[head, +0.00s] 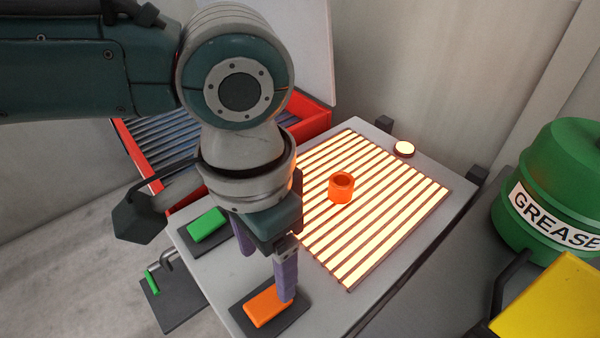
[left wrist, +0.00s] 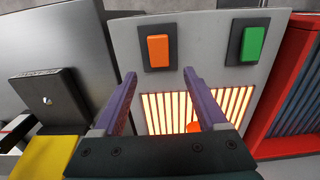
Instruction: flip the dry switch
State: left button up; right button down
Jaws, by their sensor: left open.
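Two rocker switches sit on the grey panel: an orange one (head: 266,307) on a dark plate at the front, and a green one (head: 207,224) farther left. No label shows which is the dry switch. In the left wrist view the orange switch (left wrist: 158,50) is just beyond and between the fingertips, and the green switch (left wrist: 252,43) is to the right. My left gripper (head: 267,276) is open and empty, pointing down, with one purple finger overlapping the orange switch in the head view. I cannot tell whether it touches. My right gripper is not in view.
An orange ring (head: 341,188) rests on glowing slats (head: 385,215) beside the switches. A round lit lamp (head: 404,149) is at the back corner. A red-framed unit (head: 313,122) stands behind my arm. A green grease drum (head: 555,190) and a yellow object (head: 555,300) are at right.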

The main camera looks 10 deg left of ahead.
aim_at(272, 299)
pick_arm(q)
notch_tip(272, 299, down, 8)
jog(key=shift+f+b, duration=0.25)
jog(key=shift+b, duration=0.6)
jog(key=shift+s, duration=0.1)
grip_shut()
